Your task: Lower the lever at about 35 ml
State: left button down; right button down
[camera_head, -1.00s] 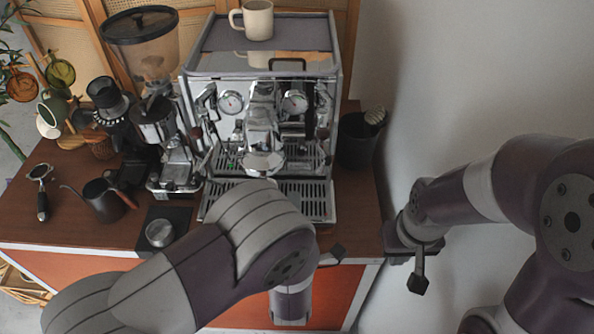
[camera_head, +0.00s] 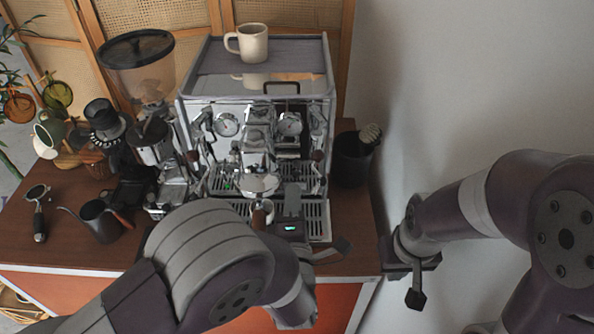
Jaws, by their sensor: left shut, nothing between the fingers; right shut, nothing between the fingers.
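The chrome espresso machine (camera_head: 190,110) stands at the back of the cart, with its round group head (camera_head: 257,184) at the front middle. A portafilter handle (camera_head: 263,209) points forward below it. I cannot clearly make out the brew lever or its position among the shiny parts. A dark scale (camera_head: 290,229) with a small lit green display sits at the drip tray; its reading is too small to read. My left gripper (camera_head: 338,249) is shut, in front of the machine's lower right, partly hidden by my forearm. My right gripper (camera_head: 415,297) is shut and empty, right of the cart.
A cream mug (camera_head: 253,43) stands on the machine. A dark bin (camera_head: 350,160) is close right of the machine, near the wall.

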aim_at(296, 171)
pick_arm(q)
jog(key=shift+m+g, duration=0.4)
jog(key=shift+m, duration=0.4)
jog(key=w, duration=0.2)
jog(key=w+r, duration=0.1)
jog(key=w, duration=0.2)
jog(key=w+r, duration=0.1)
jog(key=w, duration=0.1)
jog(key=shift+w+d, duration=0.25)
jog(key=shift+d, duration=0.1)
jog(key=shift+a+f+b, duration=0.1)
jog(key=shift+b, duration=0.45)
jog(key=shift+r, duration=0.2)
pick_arm(e)
jog(key=shift+s+f, duration=0.1)
